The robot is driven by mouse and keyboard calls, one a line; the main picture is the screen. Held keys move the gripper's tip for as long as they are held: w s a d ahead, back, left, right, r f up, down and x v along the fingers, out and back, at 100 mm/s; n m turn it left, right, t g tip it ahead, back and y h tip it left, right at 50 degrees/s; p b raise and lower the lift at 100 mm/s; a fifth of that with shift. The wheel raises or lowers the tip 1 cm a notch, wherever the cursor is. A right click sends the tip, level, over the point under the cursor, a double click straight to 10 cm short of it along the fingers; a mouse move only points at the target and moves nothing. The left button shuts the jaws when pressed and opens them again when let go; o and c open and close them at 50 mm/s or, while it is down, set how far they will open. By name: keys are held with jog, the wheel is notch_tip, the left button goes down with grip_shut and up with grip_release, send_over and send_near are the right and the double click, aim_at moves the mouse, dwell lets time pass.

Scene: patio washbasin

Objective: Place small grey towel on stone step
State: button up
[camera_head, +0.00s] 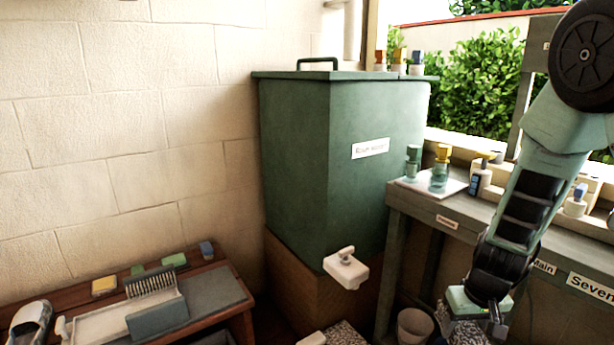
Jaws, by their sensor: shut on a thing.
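My gripper (482,322) is at the lower right, pointing down in front of the grey table. A speckled grey stone surface (345,334), perhaps the stone step, shows at the bottom middle, cut off by the frame.
A large green water tank (300,160) with a white tap (346,268) stands in the middle. A bucket (413,325) is left of my gripper. The table (460,225) behind my arm carries several bottles. The wooden bench (238,310) holds a brush (152,280) and sponges.

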notch_tip(320, 180, up, 19)
jog(key=w+p, duration=0.1)
jog(key=p, duration=1.9)
jog(key=s+f, duration=0.4)
jog(key=f, duration=0.1)
jog(key=shift+s+f, duration=0.15)
jog(key=shift+f, duration=0.1)
